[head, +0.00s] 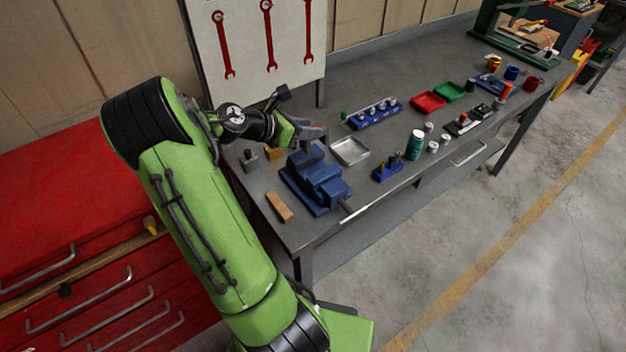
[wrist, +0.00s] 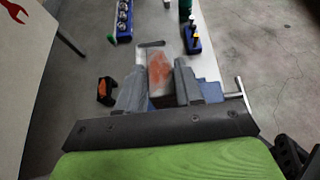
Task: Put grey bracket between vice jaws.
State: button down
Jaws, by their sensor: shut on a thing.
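My gripper (wrist: 158,88) is shut on the grey bracket (wrist: 160,66), which shows reddish-brown patches between the fingers in the wrist view. In the head view my gripper (head: 312,137) is at the far end of the blue vice (head: 318,182) and looks to be above it. The vice stands near the front left of the grey bench. In the wrist view, part of the vice (wrist: 211,91) shows right of the fingers, with its metal handle farther right. The fingers hide the jaw gap there, and I cannot tell the bracket's exact height over it.
A metal tray (head: 350,151) lies right of the vice, near a blue tool block (head: 387,171) and a blue socket rack (head: 375,113). A wooden block (head: 279,207) lies left of the vice. A wrench board (head: 262,45) stands behind the bench (head: 352,75).

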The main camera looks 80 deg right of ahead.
jog(key=f, duration=0.3)
jog(key=f+b, duration=0.1)
jog(key=f, duration=0.2)
jog(key=f+b, duration=0.1)
jog(key=f, duration=0.2)
jog(key=shift+s+f, duration=0.25)
jog(key=shift+d, duration=0.1)
jog(key=c, duration=1.2)
grip_release()
jog(key=shift+f, duration=0.15)
jog(key=o, duration=0.5)
jog(key=shift+c, duration=0.2)
